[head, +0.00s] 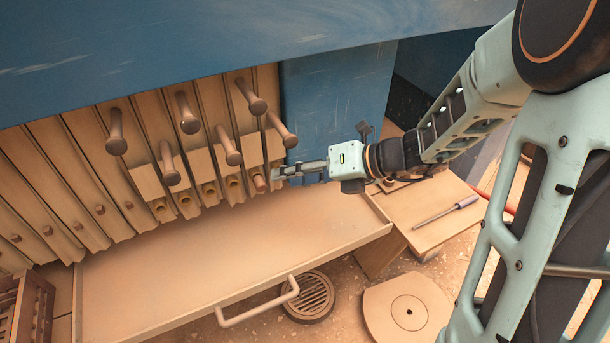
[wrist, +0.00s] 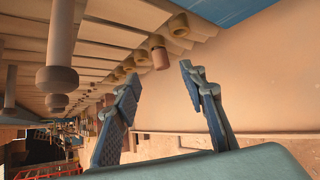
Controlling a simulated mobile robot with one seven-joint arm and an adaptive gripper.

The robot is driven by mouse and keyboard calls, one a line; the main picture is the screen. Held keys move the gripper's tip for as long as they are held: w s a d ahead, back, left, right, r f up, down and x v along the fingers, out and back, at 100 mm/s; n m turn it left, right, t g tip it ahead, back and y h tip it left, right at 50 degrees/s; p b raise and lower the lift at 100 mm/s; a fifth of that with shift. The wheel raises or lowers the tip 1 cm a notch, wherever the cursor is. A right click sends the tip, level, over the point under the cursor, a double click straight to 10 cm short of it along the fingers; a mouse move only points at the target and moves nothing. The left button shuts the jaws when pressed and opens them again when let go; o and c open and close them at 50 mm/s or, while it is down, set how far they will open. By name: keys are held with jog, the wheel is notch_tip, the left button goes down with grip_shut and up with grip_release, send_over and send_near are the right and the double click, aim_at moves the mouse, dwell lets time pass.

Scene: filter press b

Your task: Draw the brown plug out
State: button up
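I cannot tell the exact gap from fingertips to plug.
Several round-ended handles (head: 229,148) jut out above the spouts. A tan tray (head: 230,250) with a handle (head: 258,306) lies below. A blue panel (head: 335,95) stands behind my gripper. A side table (head: 425,205) holds a screwdriver (head: 445,214) at right.

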aim_at(265, 184)
jog(key=b+x, duration=0.1)
jog(key=x, duration=0.6)
jog(key=shift+a+f, duration=0.15)
jog(key=shift+f, duration=0.05)
grip_shut()
jog(key=shift+s+d, duration=0.45)
jog(key=shift+s, duration=0.3)
jog(key=shift+s+d, duration=0.45)
jog(key=shift+s, duration=0.25)
jog(key=shift+s+d, duration=0.5)
jog(key=shift+s, duration=0.25)
notch_tip(265, 184, up, 7)
jog(key=p, duration=0.8)
jog(key=shift+r, duration=0.25)
